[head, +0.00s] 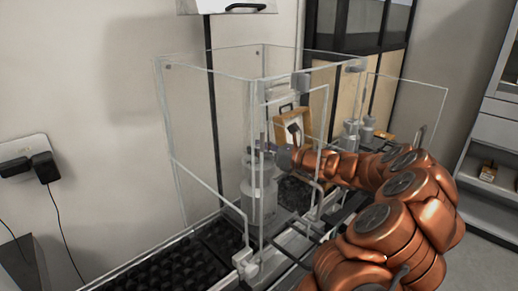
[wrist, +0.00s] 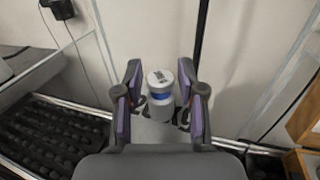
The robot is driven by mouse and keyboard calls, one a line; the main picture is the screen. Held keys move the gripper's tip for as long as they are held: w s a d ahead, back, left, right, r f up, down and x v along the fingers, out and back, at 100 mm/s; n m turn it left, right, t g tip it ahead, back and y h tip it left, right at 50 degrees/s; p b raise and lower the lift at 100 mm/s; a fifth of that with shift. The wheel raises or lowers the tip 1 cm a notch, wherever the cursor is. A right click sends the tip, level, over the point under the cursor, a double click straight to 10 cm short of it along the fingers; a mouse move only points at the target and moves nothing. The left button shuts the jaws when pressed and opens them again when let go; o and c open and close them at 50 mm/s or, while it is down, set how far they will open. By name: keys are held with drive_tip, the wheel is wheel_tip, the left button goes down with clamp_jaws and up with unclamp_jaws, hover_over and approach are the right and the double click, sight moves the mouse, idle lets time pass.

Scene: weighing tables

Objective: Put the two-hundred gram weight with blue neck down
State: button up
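The weight with the blue neck (wrist: 160,97) is a pale cylinder with a round top and dark lettering on its wider body. In the head view the grey body of the weight (head: 259,192) stands upright inside a clear glass balance enclosure (head: 190,130). My gripper (wrist: 160,78) has its purple-padded fingers on either side of the neck and top. A narrow gap shows at each side, so the fingers look open around it. In the head view my gripper (head: 272,150) is at the weight's top, partly behind glass. The weight's base is hard to see.
Other grey weights (head: 351,135) stand further right, behind my arm. A wooden case (head: 291,126) is at the back. Dark studded matting (head: 165,270) lies at the front left. Glass panes and an open glass door (head: 425,100) stand close around my arm.

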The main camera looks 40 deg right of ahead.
drive_tip(key=shift+o, duration=0.5)
drive_tip(key=shift+r, duration=0.2)
drive_tip(key=v, duration=1.2)
drive_tip(key=shift+b, duration=0.3)
